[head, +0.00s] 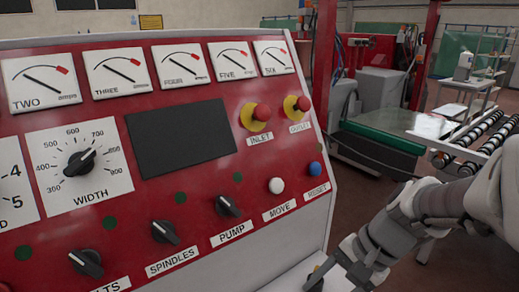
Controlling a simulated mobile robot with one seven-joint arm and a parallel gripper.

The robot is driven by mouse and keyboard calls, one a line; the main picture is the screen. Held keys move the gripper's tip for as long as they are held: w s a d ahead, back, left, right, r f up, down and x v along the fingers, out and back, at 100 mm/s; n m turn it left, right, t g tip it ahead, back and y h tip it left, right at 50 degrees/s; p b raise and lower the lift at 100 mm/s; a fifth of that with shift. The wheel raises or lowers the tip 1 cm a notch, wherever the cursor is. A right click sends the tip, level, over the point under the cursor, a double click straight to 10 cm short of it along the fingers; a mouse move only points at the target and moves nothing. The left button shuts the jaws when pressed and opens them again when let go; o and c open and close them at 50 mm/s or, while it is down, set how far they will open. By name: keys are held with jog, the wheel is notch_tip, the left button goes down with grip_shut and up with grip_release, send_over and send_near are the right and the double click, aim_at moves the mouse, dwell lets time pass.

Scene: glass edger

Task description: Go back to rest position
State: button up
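My arm enters at the right edge and reaches down and left, in front of the panel's lower right corner. My gripper (316,280) is at the bottom edge of the head view, beside and below the red control panel (190,190). It is small, dark and partly cut off by the frame, so whether its fingers are open or shut does not show. I see nothing held in it. It looks apart from the white MOVE button (276,185) and the blue RESET button (315,169), which are above it.
The panel carries a WIDTH dial (81,162), a dark screen (180,138), black knobs such as PUMP (227,205), and red INLET (261,112) and OUTLET (303,103) stop buttons. A roller conveyor (478,138) and a glass-topped table (400,122) stand behind at right.

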jog(key=s+d+r+n+t+h, duration=0.1)
jog(key=s+r+n+t+h, duration=0.3)
jog(key=r+n, duration=0.5)
jog(key=shift+s+d+t+h, duration=0.4)
jog(key=shift+h, duration=0.3)
jog(key=shift+c, duration=0.7)
jog(key=shift+n, duration=0.3)
jog(key=shift+a, duration=0.15)
